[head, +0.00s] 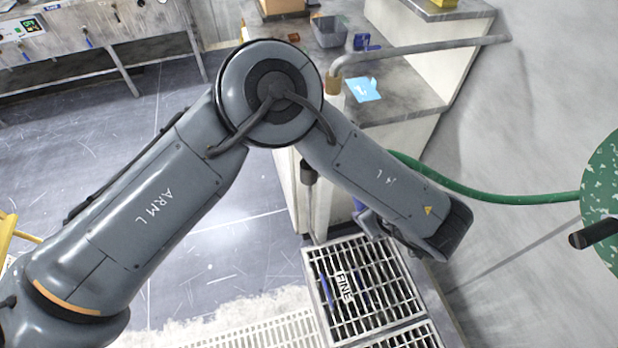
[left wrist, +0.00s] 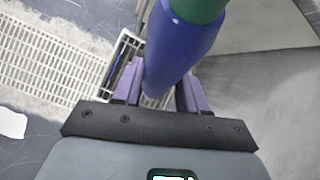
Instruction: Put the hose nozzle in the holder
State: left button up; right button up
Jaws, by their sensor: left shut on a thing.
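In the left wrist view the blue hose nozzle (left wrist: 180,50) is between the purple fingers of my left gripper (left wrist: 163,82), which is shut on it. The green hose (left wrist: 198,8) joins the nozzle at the top of that view. In the head view my left arm hides most of the gripper and nozzle. Only a small blue part shows beside the forearm, and I cannot tell which of the two it is. The green hose (head: 470,190) runs from behind that arm to the right. I cannot clearly identify the holder; a dark fitting (head: 309,173) hangs on the cabinet side. My right gripper is not in view.
A grated basin (head: 312,275) labelled FINE lies below the arm. A cabinet top (head: 395,98) holds a blue-grey bin (head: 329,32) and a light blue sheet (head: 364,89); a grey pipe (head: 430,50) crosses above it. A green reel (head: 603,190) stands at the right edge. The floor at left is mostly open.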

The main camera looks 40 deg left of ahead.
pick_arm(q)
jog(key=w+d+r+m+t+h+p, duration=0.1)
jog(key=w+d+r+m+h, duration=0.3)
jog(key=m, duration=0.6)
jog(key=d+r+m+t+h+p, duration=0.1)
jog(key=d+r+m+t+h, duration=0.15)
jog(key=d+m+h, duration=0.55)
jog(key=w+a+r+m+y+p, duration=0.1)
jog(key=w+a+r, duration=0.15)
jog(key=a, duration=0.85)
jog(key=w+a+r+m+y+p, duration=0.1)
jog(key=a+r, duration=0.2)
jog(key=a, duration=0.8)
jog(key=s+a+r+n+t+y+p, duration=0.1)
jog(key=s+a, duration=0.1)
jog(key=a, duration=0.6)
jog(key=s+a+n+p, duration=0.1)
jog(key=s+a, duration=0.2)
jog(key=a, duration=0.6)
jog(key=s+a+f+t+p, duration=0.2)
jog(key=s+a+f, duration=0.4)
jog(key=s+a, duration=0.4)
jog(key=w+d, duration=1.1)
jog(key=w, duration=0.4)
notch_tip(320, 180, down, 12)
jog(key=w, duration=0.1)
jog(key=shift+d+f+y, duration=0.2)
jog(key=shift+d+y, duration=0.1)
jog(key=shift+d, duration=0.05)
jog(key=o, duration=1.2)
